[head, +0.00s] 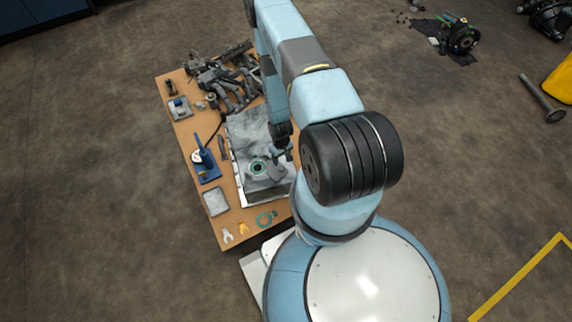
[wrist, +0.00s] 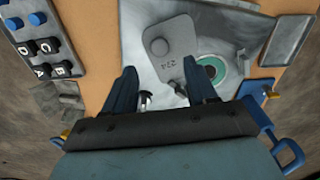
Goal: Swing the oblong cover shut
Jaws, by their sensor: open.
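The ring also shows in the head view (head: 258,167) on a grey metal housing (head: 245,128). My gripper (wrist: 160,70) is open, its two fingers pointing toward the cover's lower end. A small metal pin or knob (wrist: 178,88) shows between the fingers. I cannot tell whether a finger touches the cover.
The housing sits on a wooden workbench (head: 232,227). A lettered button block (wrist: 42,45) is left in the wrist view.

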